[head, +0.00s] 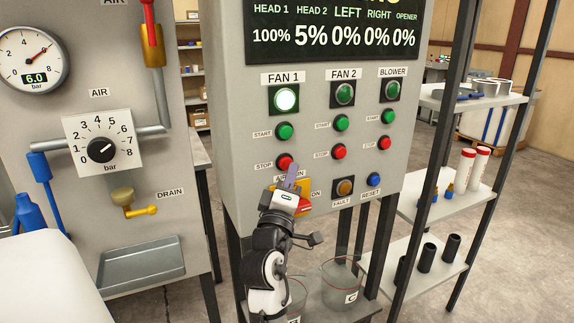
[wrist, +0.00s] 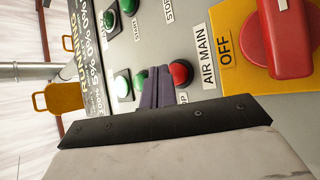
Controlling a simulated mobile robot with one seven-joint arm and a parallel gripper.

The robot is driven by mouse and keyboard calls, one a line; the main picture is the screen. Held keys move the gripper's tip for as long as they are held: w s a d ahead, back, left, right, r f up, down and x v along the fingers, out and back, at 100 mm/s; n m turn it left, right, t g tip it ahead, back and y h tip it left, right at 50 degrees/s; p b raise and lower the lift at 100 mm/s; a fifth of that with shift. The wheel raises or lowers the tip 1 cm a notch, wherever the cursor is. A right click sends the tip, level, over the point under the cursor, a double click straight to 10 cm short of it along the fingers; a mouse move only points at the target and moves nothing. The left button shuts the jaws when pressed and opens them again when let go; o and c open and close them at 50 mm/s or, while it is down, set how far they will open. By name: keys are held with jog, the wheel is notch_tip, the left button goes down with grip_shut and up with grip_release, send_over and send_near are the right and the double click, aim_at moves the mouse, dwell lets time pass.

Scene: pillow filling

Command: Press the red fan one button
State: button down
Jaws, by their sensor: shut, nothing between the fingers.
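The red FAN 1 stop button (head: 285,161) is on the grey control panel, below the green FAN 1 start button (head: 285,132). The FAN 1 lamp (head: 286,99) at the top of that column is lit. My gripper (head: 291,170) is shut and empty, its purple-grey fingers pointing up at the panel just below and right of the red button. In the wrist view the red button (wrist: 181,72) shows directly beside the shut fingertips (wrist: 156,72). I cannot tell whether they touch it. The fingers partly cover the STOP label in the wrist view.
The yellow AIR MAIN plate with its red switch (wrist: 290,40) is close by, partly hidden behind my gripper in the head view. FAN 2's stop button (head: 339,151) is to the right. Clear containers (head: 341,285) stand below the panel.

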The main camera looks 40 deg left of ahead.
dwell(0.7)
jog(key=shift+w+a, duration=0.15)
jog(key=shift+a, duration=0.25)
jog(key=shift+w+a, duration=0.2)
jog(key=shift+a, duration=0.25)
dwell(0.6)
jog(key=shift+s+d, duration=0.4)
jog(key=shift+d, duration=0.45)
jog(key=shift+d, duration=0.1)
jog(key=d, duration=0.1)
jog(key=s+d+p, duration=0.1)
jog(key=d, duration=0.1)
jog(key=s+d, duration=0.1)
jog(key=shift+d, duration=0.2)
dwell(0.9)
